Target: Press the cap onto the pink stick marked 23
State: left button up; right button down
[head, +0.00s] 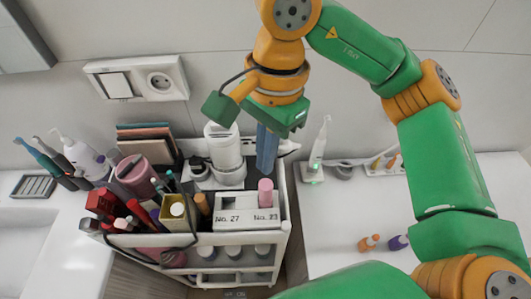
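The pink stick (265,190) stands upright in the white holder (236,212), above the label No. 23. Its upper part is plain pink, and I cannot tell a separate cap from the stick. The slot above No. 27 shows no stick standing out. My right gripper (266,172) points down with its blue fingers just above and behind the pink stick in the picture. The fingers overlap into one block, so any gap or small thing between them is hidden. I cannot tell whether it touches the stick. My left gripper is not in view.
A white appliance (224,148) stands behind. An electric toothbrush (317,150), an orange bottle (369,242) and a purple bottle (398,242) are on the right counter.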

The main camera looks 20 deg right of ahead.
aim_at(264, 185)
jog(key=shift+f, duration=0.1)
dwell(0.4)
jog(key=shift+f+b, duration=2.5)
jog(key=shift+r, duration=0.2)
notch_tip(264, 185, up, 7)
jog(key=p, duration=0.6)
jog(key=shift+f, duration=0.15)
